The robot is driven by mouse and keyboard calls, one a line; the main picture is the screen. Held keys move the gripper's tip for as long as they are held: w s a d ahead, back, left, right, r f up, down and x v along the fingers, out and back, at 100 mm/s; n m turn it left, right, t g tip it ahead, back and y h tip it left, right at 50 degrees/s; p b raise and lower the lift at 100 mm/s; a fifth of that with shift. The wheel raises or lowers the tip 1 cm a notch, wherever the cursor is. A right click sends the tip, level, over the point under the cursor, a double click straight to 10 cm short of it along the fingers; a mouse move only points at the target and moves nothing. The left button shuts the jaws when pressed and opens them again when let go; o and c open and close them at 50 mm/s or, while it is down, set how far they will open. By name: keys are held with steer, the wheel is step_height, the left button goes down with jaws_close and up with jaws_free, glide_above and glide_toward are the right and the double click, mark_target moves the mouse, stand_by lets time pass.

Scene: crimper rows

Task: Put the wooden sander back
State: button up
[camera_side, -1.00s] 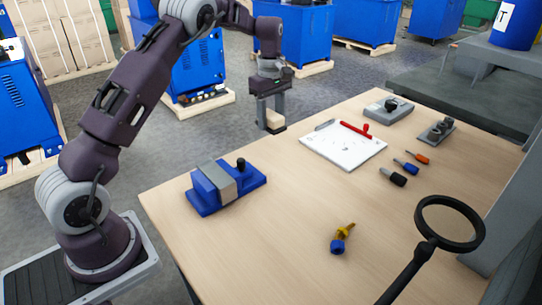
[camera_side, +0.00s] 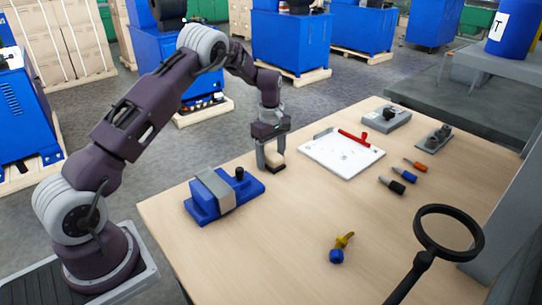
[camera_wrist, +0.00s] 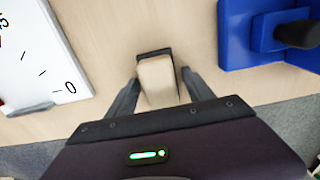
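The wooden sander (camera_side: 276,160) is a small pale block with a dark base. It is upright at the tips of my gripper (camera_side: 272,158), over the near-left edge area of the table, and it also shows in the wrist view (camera_wrist: 158,82). There the two fingers of my gripper (camera_wrist: 160,78) stand on either side of the block, with their tips against its sides. The dark base points down to the tabletop. I cannot tell whether it touches the wood.
A blue vise (camera_side: 222,194) stands left of the sander. A white board (camera_side: 342,156) with a red tool (camera_side: 353,137) lies to its right. Screwdrivers (camera_side: 403,174), a yellow-blue item (camera_side: 340,250) and a magnifier (camera_side: 447,230) are further right. The middle tabletop is clear.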

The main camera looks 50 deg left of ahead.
step_height(320, 180, up, 11)
step_height(320, 180, up, 9)
steer(key=m+t, duration=0.1)
steer(key=m, duration=0.2)
glide_above(271, 154)
steer(key=s+d, duration=0.4)
steer(key=s+d+r+m+t, duration=0.2)
steer(key=s+d+r+m, duration=0.2)
steer(key=s+d+r, duration=0.35)
steer(key=s+d+f+m+t, duration=0.1)
steer(key=s+d+m, duration=0.1)
steer(key=s, duration=0.5)
steer(key=s+d+f+m, duration=0.1)
steer(key=s+d+m, duration=0.1)
steer(key=s+m, duration=0.3)
steer(key=s+d+f+m+t, duration=0.1)
steer(key=s+m, duration=0.3)
steer(key=s, duration=0.7)
steer(key=shift+d+t, duration=0.3)
steer(key=shift+d, duration=0.15)
